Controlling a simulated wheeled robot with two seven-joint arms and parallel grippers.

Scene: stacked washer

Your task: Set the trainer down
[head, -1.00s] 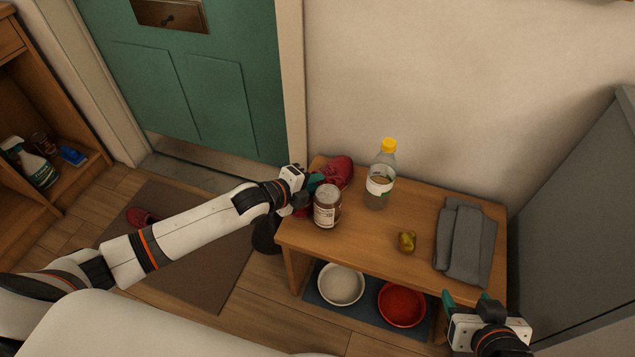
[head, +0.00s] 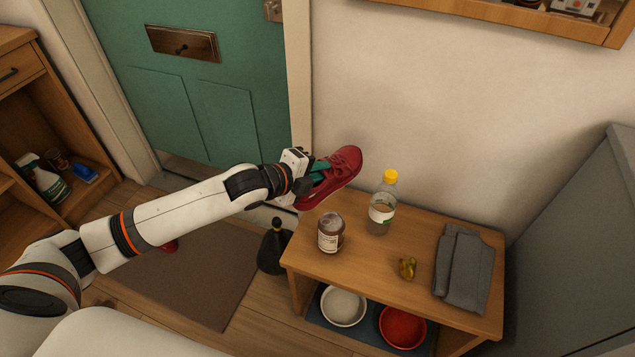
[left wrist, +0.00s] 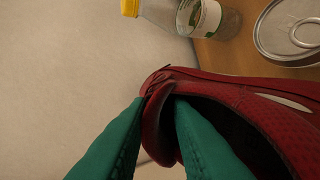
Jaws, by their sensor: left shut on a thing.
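The red trainer (head: 340,172) is in the air above the far left corner of the wooden bench (head: 390,233) in the head view. My left gripper (head: 318,172) is shut on it. In the left wrist view the green fingers (left wrist: 150,145) grip the trainer's upper (left wrist: 225,95) near its opening, one finger on each side of the material. A second red shoe (head: 169,246) shows partly on the doormat, mostly hidden behind my left arm. My right gripper is out of the head view.
A jar (head: 331,232), a bottle with a yellow cap (head: 382,203), a small yellow-green object (head: 407,268) and folded grey cloth (head: 463,268) are on the bench. White (head: 343,306) and red (head: 404,327) bowls sit underneath. A wall shelf (head: 520,18) hangs above.

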